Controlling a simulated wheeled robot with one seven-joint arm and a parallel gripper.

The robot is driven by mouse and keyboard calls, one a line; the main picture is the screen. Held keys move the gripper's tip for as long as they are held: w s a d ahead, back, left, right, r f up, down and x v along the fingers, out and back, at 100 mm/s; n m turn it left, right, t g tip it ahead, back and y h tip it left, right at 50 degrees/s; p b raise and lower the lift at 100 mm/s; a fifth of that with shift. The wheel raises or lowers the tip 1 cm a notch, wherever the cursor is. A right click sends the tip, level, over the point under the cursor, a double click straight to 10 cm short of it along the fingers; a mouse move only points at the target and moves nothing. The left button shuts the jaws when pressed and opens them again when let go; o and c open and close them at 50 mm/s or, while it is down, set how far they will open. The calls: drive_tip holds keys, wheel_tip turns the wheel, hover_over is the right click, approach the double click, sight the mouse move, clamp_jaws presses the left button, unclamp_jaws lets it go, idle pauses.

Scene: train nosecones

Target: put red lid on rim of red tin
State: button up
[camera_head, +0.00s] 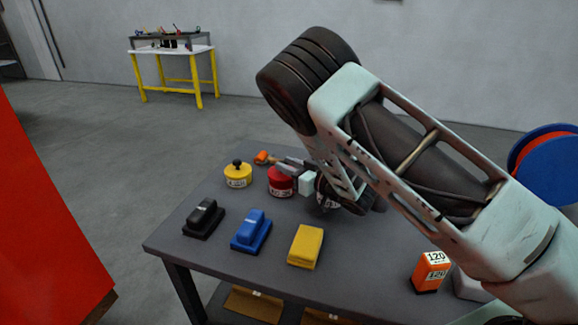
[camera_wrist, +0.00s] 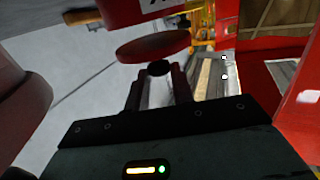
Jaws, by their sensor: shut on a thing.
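The red tin (camera_head: 281,184) stands on the dark table, with a white label on its side. My gripper (camera_head: 291,167) is at the tin's top, reaching in from the right. In the wrist view my gripper (camera_wrist: 158,76) is shut on the black knob (camera_wrist: 158,67) of the red lid (camera_wrist: 153,46). A red labelled body, likely the tin (camera_wrist: 140,8), shows just beyond the lid, with a narrow gap between them in the picture. In the head view I cannot clearly separate lid from tin or tell whether they touch.
A yellow tin (camera_head: 238,178) with a black knob stands left of the red tin. Black (camera_head: 204,218), blue (camera_head: 251,230) and yellow (camera_head: 306,246) blocks lie in front. An orange box (camera_head: 430,271) marked 120 stands at right. The table's middle right is partly clear.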

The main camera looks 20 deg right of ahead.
drive_tip(key=shift+f, duration=0.3)
drive_tip(key=o, duration=1)
drive_tip(key=shift+s+f, duration=0.1)
drive_tip(key=shift+f, duration=0.1)
